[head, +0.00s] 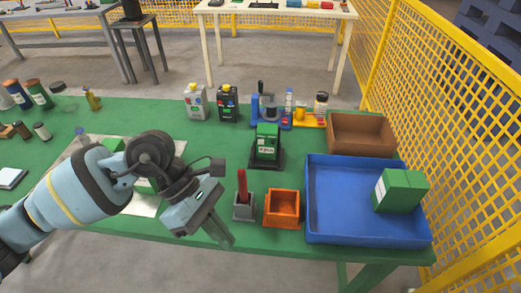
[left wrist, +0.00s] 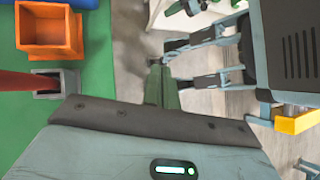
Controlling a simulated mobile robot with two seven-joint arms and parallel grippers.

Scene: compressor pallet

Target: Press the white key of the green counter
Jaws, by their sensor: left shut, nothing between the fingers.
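The green counter (head: 267,142) stands upright on a black base near the middle of the green table in the head view. A small pale patch with dark marks shows on its front. I cannot make out the white key as a separate part. My left gripper (head: 229,239) is shut and empty, pointing down by the table's front edge, in front of and left of the counter. Its closed fingers (left wrist: 162,86) also show in the left wrist view, where the counter is out of frame. My right gripper is not in view.
A grey holder with a red handle (head: 242,186), an orange bin (head: 282,208) and a blue tray (head: 318,220) holding a green-and-white box (head: 402,190) stand near the front. A brown bin (head: 361,133) and bottles are behind. Yellow mesh fencing (head: 445,110) borders the right.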

